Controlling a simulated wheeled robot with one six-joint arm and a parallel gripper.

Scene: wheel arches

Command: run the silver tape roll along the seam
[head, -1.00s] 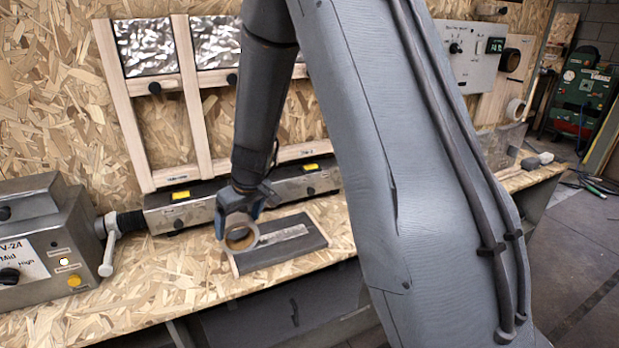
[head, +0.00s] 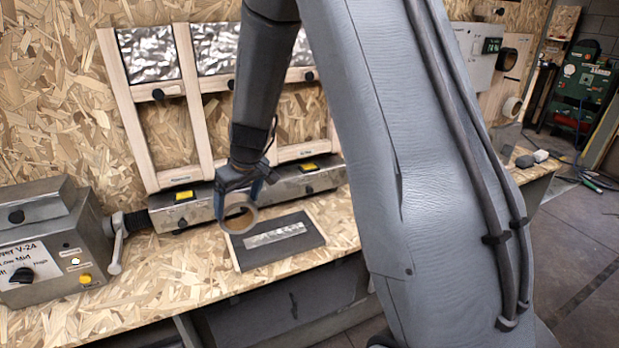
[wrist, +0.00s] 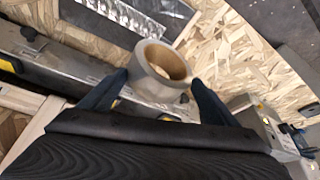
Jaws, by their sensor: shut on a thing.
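My gripper (head: 240,200) is shut on the silver tape roll (head: 239,226), a ring with a brown core. The roll is held above the left back part of a dark panel (head: 250,257) on the bench. A crinkled silver strip (head: 275,235) lies across the panel; any seam under it is hidden. In the wrist view the roll (wrist: 150,86) sits between the two fingertips, and part of the strip (wrist: 130,17) shows beyond it. I see no tape joining roll and strip.
A grey box with knobs (head: 45,205) and a crank handle stands at the left. A long metal bar (head: 205,207) runs behind the panel, below a wooden frame (head: 120,80) with foil panes.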

